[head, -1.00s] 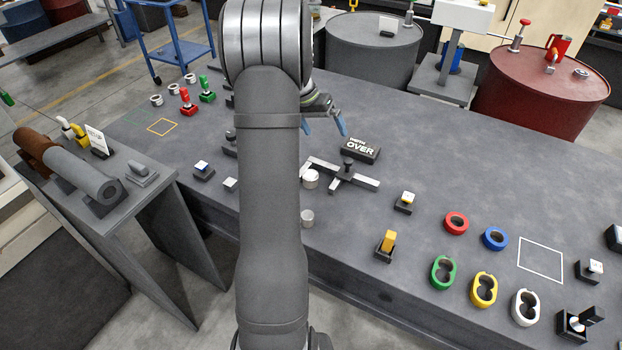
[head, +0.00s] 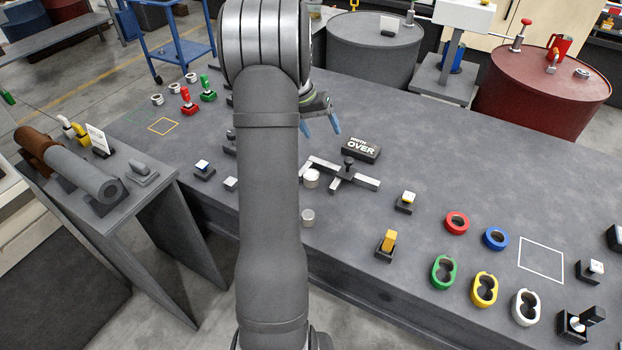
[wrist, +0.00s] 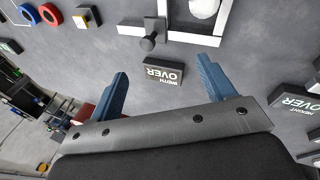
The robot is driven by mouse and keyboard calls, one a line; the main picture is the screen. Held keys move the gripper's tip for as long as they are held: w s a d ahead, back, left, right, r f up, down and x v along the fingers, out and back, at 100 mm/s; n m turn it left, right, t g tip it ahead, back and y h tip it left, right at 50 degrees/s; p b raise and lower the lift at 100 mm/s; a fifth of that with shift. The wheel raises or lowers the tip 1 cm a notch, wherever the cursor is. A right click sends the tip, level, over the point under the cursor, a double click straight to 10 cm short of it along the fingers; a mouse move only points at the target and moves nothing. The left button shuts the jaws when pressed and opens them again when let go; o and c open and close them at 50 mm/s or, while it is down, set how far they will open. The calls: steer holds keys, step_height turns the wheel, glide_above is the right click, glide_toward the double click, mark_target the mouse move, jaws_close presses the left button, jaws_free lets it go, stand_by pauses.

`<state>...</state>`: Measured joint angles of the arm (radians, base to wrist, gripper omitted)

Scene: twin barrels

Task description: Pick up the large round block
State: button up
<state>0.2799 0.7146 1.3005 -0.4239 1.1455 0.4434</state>
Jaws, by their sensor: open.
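A second, smaller-looking pale round block (head: 307,218) stands nearer the bench's front edge. My gripper (head: 320,128) is above the bench, farther back than both blocks, its blue fingers apart and empty. In the wrist view my gripper (wrist: 163,72) is open, with the black block lettered "OVER" (wrist: 164,73) seen between its fingers. A white round block (wrist: 203,8) shows at the top edge of that view, cut off and apart from the fingers.
The fixture's upright black knob (head: 348,163) stands right of the block. Red (head: 456,223), blue (head: 495,238) and other coloured rings lie to the right. My arm hides part of the bench. The bench's back right is clear.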

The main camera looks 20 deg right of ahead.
steer(key=w+a+f+n+y, duration=0.2)
steer(key=a+n, duration=0.6)
steer(key=n, duration=1.2)
steer(key=shift+h, duration=0.5)
steer(key=x, duration=1.2)
steer(key=shift+s+f, duration=0.2)
steer(key=shift+f, duration=0.2)
steer(key=shift+w+d+x, duration=0.1)
steer(key=shift+d+x, duration=0.1)
steer(key=shift+x, duration=1.15)
steer(key=shift+w+d+x, duration=0.15)
steer(key=shift+x, duration=1.2)
steer(key=shift+r, duration=0.1)
steer(key=c, duration=1.4)
steer(key=shift+r, duration=0.1)
steer(key=shift+c, duration=1.1)
